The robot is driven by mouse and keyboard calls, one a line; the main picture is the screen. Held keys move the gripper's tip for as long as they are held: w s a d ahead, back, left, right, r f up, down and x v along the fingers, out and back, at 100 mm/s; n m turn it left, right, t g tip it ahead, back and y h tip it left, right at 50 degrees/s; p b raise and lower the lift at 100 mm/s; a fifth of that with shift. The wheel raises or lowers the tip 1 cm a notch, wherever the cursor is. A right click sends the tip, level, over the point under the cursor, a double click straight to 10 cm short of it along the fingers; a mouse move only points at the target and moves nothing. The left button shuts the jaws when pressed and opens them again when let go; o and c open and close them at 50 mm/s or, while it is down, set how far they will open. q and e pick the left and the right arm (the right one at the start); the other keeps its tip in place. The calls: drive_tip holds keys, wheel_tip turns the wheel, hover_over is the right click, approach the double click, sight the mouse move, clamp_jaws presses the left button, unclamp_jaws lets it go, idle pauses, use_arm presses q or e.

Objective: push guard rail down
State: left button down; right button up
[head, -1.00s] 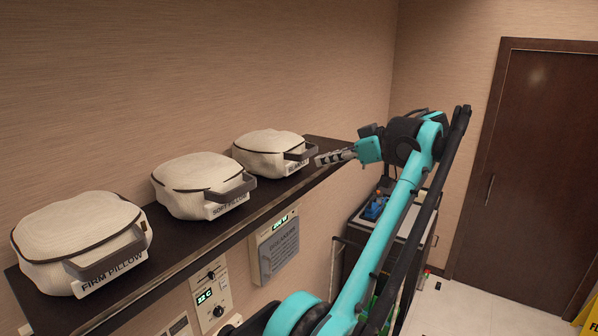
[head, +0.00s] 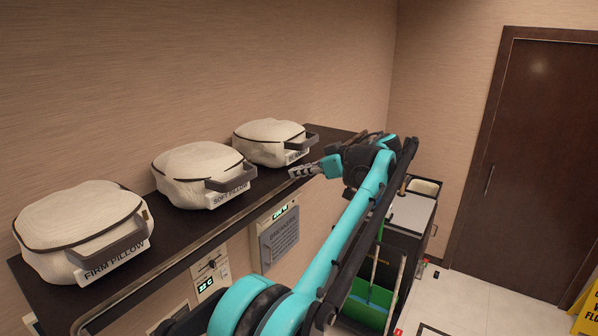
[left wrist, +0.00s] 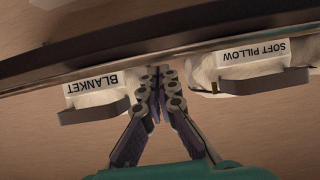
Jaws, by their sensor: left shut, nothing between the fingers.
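The guard rail (head: 185,258) appears as a thin, light metallic strip along the front edge of the dark shelf (head: 165,232). It also crosses the upper part of the left wrist view (left wrist: 50,85). My left gripper (head: 297,173) is shut and empty at the far part of the shelf's front edge, near the blanket bag. In the left wrist view my closed fingertips (left wrist: 160,75) overlap the strip, between the blanket and soft pillow labels. I cannot tell whether they touch it. My right gripper is out of view.
Firm pillow (head: 80,225), soft pillow (head: 200,170) and blanket (head: 270,138) bags sit on the shelf with handles outward. Below are a grey notice panel (head: 280,242) and a thermostat (head: 207,283). A dark cart (head: 410,215) stands right, before a brown door (head: 530,170).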

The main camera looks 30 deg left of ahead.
use_arm(q)
drive_tip(key=shift+a, duration=0.15)
wheel_tip(320, 180, down, 6)
drive_tip(key=b, duration=0.3)
drive_tip(key=shift+s+r, duration=0.1)
drive_tip(key=shift+r, duration=0.15)
drive_tip(key=shift+d, duration=0.2)
drive_tip(key=shift+a+r, duration=0.1)
drive_tip(key=shift+r, duration=0.05)
